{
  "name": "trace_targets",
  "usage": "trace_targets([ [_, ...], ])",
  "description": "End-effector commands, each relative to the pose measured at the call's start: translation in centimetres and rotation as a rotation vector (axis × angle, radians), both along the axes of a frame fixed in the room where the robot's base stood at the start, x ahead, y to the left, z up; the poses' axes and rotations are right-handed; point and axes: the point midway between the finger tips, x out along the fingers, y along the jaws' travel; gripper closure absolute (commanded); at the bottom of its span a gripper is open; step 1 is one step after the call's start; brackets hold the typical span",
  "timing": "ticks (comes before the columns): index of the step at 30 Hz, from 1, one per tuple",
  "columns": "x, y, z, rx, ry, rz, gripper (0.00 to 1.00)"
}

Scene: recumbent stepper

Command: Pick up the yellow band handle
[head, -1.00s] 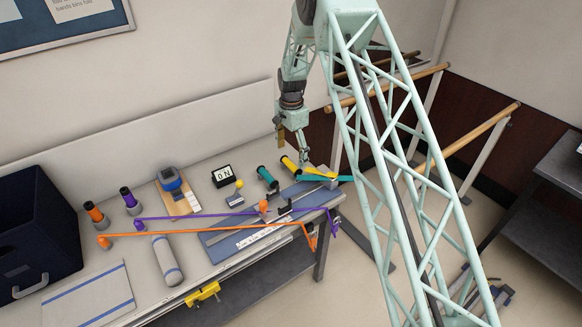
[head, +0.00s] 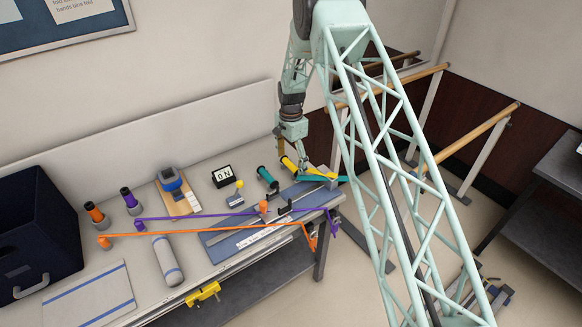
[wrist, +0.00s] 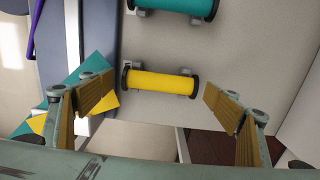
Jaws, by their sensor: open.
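The yellow band handle (head: 287,163) lies on the bench at the far right end, beside the teal handle (head: 265,175). In the wrist view the yellow handle (wrist: 160,87) is a yellow cylinder with black end caps, resting on small grey supports. My gripper (wrist: 160,96) is open and empty, its two ribbed brown finger pads left and right of the handle with gaps at both ends. In the head view my gripper (head: 303,163) is low over the bench beside the yellow handle, partly covering it.
Teal and yellow sheets (wrist: 98,68) lie left of the handle in the wrist view. The bench's edge is close by. A dark blue bin (head: 40,225) stands far left.

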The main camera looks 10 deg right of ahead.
Motion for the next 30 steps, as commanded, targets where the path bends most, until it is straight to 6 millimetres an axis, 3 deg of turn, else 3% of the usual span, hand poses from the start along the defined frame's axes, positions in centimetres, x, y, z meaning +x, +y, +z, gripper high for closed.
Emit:
trace_targets([
  [20, 0.01, -0.01, -0.55, 0.0, 0.0, 0.0, 0.18],
  [30, 0.0, -0.01, -0.55, 0.0, 0.0, 0.0, 0.45],
])
